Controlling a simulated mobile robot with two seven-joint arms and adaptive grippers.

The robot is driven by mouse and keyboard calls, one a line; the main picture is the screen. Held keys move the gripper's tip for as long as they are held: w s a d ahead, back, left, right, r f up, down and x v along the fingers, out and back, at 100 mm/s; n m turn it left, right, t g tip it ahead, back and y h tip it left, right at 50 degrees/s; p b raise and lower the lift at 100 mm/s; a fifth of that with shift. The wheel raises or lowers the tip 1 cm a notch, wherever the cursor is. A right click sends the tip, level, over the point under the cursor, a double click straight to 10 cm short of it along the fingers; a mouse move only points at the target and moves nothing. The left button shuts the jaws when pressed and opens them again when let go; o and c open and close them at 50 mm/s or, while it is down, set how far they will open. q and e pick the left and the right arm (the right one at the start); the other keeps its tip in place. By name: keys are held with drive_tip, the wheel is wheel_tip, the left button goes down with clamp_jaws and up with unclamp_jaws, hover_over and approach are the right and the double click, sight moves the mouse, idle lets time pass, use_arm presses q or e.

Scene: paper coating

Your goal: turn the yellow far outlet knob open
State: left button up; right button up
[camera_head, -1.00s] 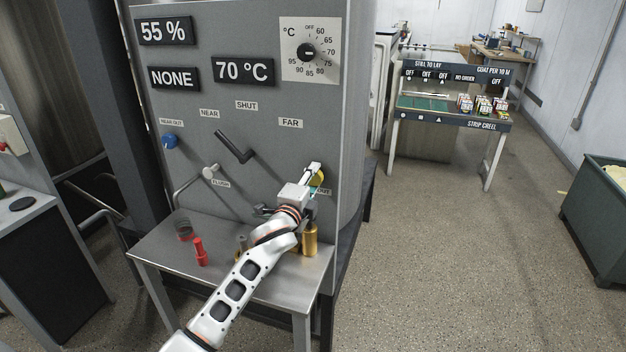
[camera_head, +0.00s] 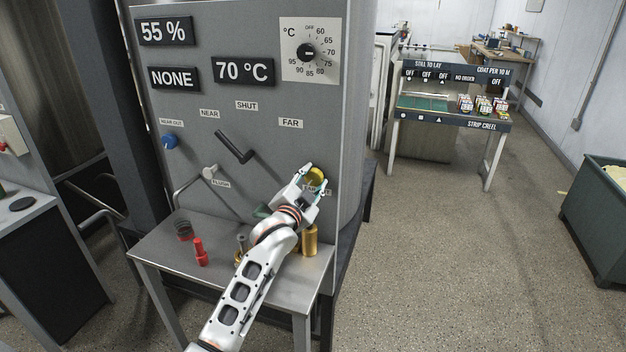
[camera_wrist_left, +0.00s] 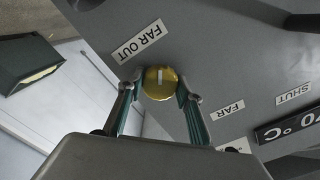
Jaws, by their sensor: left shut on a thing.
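The yellow far outlet knob (camera_head: 316,175) is on the right side of the grey machine panel (camera_head: 262,120), by the far-out label. It also shows in the left wrist view as a round yellow knob (camera_wrist_left: 160,82) with a pale mark on its face. My left gripper (camera_head: 313,178) is shut on the knob, one finger on each side; both fingers also show in the left wrist view (camera_wrist_left: 158,92). The far-out label (camera_wrist_left: 140,41) is readable there, and partly covered by the gripper in the head view. My right gripper is not in view.
A steel shelf (camera_head: 170,250) below the panel bears a red bottle (camera_head: 200,252) and a brass cylinder (camera_head: 310,240). A dark lever (camera_head: 234,147) and a blue knob (camera_head: 170,141) are left of the yellow knob. Open floor lies to the right.

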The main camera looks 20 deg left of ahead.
use_arm(q)
drive_tip(key=shift+n, duration=0.5)
drive_tip(key=o, duration=1.1)
drive_tip(key=s, duration=1.2)
drive_tip(key=shift+a, duration=0.2)
